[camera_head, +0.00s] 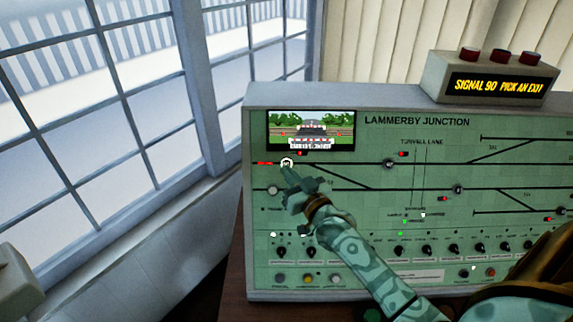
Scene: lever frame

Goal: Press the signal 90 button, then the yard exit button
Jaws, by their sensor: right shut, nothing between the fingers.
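The green signal panel (350,220) headed "LAMMERBY JUNCTION" carries a track diagram with round buttons. One button (287,163) at the upper left of the diagram shows a bright white ring. My right gripper (288,173) is shut and empty, with its tip just below this button; I cannot tell whether they touch. The display box (500,84) on top of the panel reads "SIGNAL 90 PICK AN EXIT". Other round buttons sit on the diagram (389,164) and (458,190). Their labels are too small to read, so I cannot tell which is the yard exit.
A small screen (311,131) with a level crossing picture sits above the lit button. Rows of black knobs (310,252) line the panel's lower part. A window (110,90) stands at the left. My right arm covers part of the panel's middle.

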